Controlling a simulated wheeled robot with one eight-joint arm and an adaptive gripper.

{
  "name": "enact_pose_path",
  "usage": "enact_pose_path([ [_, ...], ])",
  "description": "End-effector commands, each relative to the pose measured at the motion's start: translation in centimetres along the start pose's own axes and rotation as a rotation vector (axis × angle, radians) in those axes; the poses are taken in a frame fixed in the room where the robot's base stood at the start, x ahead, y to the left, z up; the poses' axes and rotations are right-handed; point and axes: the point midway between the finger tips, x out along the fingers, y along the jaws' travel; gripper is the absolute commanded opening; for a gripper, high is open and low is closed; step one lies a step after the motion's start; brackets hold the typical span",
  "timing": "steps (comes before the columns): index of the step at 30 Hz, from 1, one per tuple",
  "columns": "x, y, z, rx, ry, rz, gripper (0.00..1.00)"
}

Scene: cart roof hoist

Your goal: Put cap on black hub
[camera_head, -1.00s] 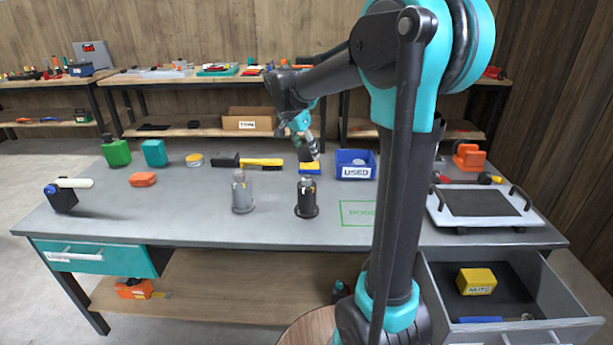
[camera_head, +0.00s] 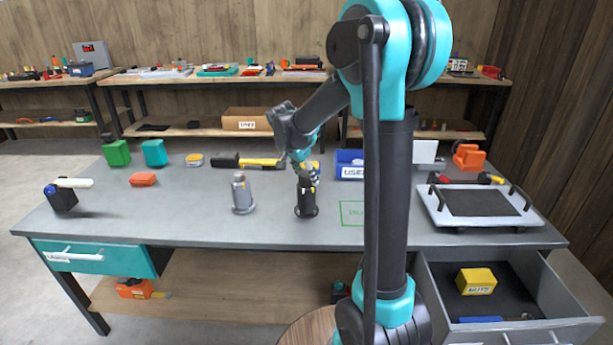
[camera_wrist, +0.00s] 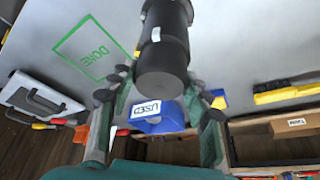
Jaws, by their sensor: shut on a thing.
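The black hub (camera_head: 306,203) stands upright on the grey bench, with a pale label on its side. My gripper (camera_head: 305,176) is directly above the hub's upper end, pointing down. In the wrist view the dark hub (camera_wrist: 168,18) runs up the picture. A dark round cap (camera_wrist: 161,82) is at its near end, between the fingers of my gripper (camera_wrist: 160,88). The gripper is shut on the cap. The cap and the hub look in line; whether the cap is seated or just above cannot be told.
A grey hub (camera_head: 242,195) stands left of the black one. A blue USED bin (camera_head: 350,171) is behind to the right, and a green DONE outline (camera_head: 352,222) is on the bench. A hammer-like yellow and black tool (camera_head: 258,162) lies behind. A white tray (camera_head: 435,212) sits far right.

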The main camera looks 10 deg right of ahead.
Motion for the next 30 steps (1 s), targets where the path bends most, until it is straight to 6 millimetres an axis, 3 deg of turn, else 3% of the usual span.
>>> enact_pose_path([
  [2,0.2,0.0,0.1,0.0,0.0,0.0,0.24],
  [3,0.2,0.0,0.1,0.0,0.0,0.0,0.51],
  [8,0.2,0.0,0.1,0.0,0.0,0.0,0.69],
  [20,-0.5,0.0,0.0,-0.001,0.0,0.0,0.69],
  [30,-6.8,0.0,0.0,-0.002,0.001,-0.001,0.69],
])
